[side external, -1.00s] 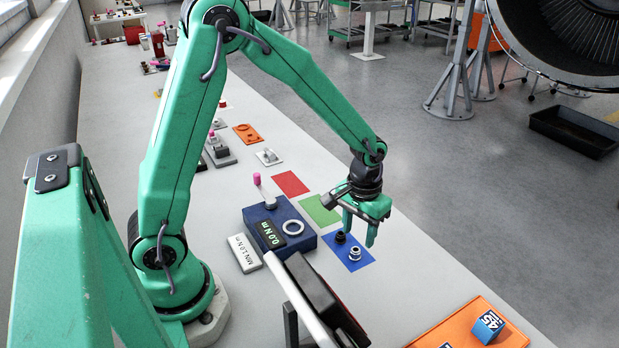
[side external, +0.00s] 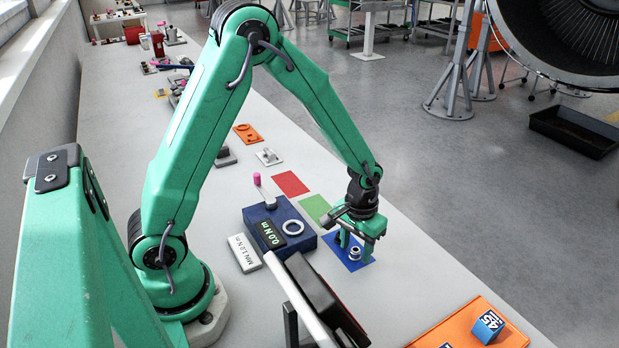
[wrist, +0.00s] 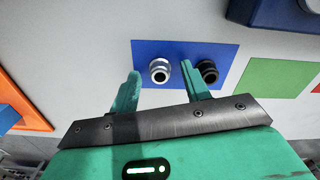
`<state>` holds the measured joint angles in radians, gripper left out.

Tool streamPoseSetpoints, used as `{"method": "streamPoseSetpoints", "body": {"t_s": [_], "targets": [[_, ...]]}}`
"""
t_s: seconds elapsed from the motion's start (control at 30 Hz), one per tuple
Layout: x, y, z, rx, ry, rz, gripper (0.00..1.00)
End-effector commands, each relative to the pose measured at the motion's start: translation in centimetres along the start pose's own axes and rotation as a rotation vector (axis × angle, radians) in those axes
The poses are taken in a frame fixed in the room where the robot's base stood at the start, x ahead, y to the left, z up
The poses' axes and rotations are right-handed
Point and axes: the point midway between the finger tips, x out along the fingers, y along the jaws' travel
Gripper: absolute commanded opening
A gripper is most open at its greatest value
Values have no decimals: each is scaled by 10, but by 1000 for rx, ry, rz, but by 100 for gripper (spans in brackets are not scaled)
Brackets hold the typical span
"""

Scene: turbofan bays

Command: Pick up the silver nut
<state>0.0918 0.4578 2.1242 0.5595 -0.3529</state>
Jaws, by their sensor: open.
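The silver nut (side external: 355,254) sits on the blue mat (side external: 349,267). In the wrist view the silver nut (wrist: 160,71) is between the lines of my two open fingers, near their tips, with gaps on both sides. My gripper (side external: 356,247) is low over the blue mat, pointing down, open and empty. A black nut (wrist: 208,71) stands on the same mat just right of my right finger in the wrist view. In the side view my gripper hides the black nut.
A blue box (side external: 305,240) with a 0.0 N m display and a pale ring stands left of the mat. Green (side external: 315,207) and red (side external: 290,183) mats lie behind. A dark bin (side external: 318,300) is in front. An orange mat (side external: 455,331) with a blue cube (side external: 488,326) lies front right.

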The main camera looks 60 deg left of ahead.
Motion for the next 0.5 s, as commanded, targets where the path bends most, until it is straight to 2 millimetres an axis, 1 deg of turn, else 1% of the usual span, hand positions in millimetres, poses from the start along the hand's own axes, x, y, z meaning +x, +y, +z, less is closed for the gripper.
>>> {"method": "streamPoseSetpoints", "body": {"t_s": [0.1,0.13,0.27,0.3,0.33,0.37,0.5], "targets": [[0,0,0,0,0,0,47],[0,0,0,0,0,0,43],[0,0,0,0,0,0,17],[0,0,0,0,0,0,10],[0,0,0,0,0,0,4],[0,0,0,0,0,0,0],[0,0,0,0,0,0,0]]}}
